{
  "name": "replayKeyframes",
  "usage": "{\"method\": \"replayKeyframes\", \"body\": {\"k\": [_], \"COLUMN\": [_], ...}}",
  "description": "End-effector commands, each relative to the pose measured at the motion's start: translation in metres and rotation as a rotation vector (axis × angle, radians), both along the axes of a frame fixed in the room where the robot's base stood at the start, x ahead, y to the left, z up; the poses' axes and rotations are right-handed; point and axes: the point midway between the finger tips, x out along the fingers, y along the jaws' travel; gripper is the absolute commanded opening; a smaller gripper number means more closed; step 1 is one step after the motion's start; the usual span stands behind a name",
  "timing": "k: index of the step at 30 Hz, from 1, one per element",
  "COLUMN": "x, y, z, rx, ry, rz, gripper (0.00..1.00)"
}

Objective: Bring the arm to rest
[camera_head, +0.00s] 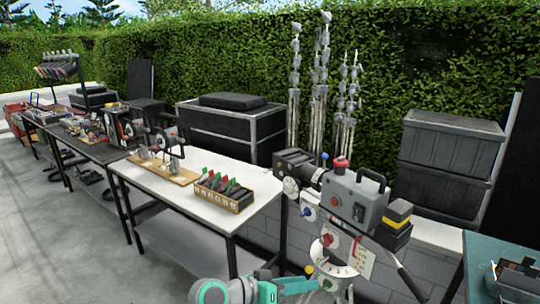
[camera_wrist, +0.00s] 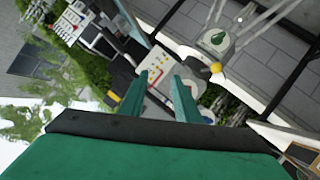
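My gripper (camera_wrist: 160,86) shows in the wrist view with its two green fingers apart and nothing held between them. Beyond the fingertips is a pale control panel (camera_wrist: 159,68) with small coloured buttons; I cannot tell how far off it is. In the head view, my teal and grey arm (camera_head: 238,290) comes in low at the bottom centre and reaches right, toward the base of the camera rig (camera_head: 340,200). My fingertips cannot be made out clearly there.
The camera rig with its tripod legs stands close to my arm. A white table (camera_head: 218,164) with a wooden box (camera_head: 224,191) of coloured items is left of it. A teal-topped table (camera_head: 490,255) is at the right edge. Open concrete floor (camera_head: 90,255) lies at lower left.

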Motion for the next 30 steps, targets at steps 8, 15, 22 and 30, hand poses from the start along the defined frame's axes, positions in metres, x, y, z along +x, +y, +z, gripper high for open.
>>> {"method": "replayKeyframes", "body": {"k": [8,15,22,30], "x": [-0.001,-0.008,-0.031,-0.084], "y": [-0.001,-0.002,0.001,0.017], "z": [-0.035,-0.076,-0.143,-0.213], "rx": [-0.024,-0.041,-0.044,-0.001], "ry": [0.032,0.064,0.104,0.112], "rz": [0.094,0.209,0.392,0.618], "gripper": [0.3,0.3,0.3,0.3]}}
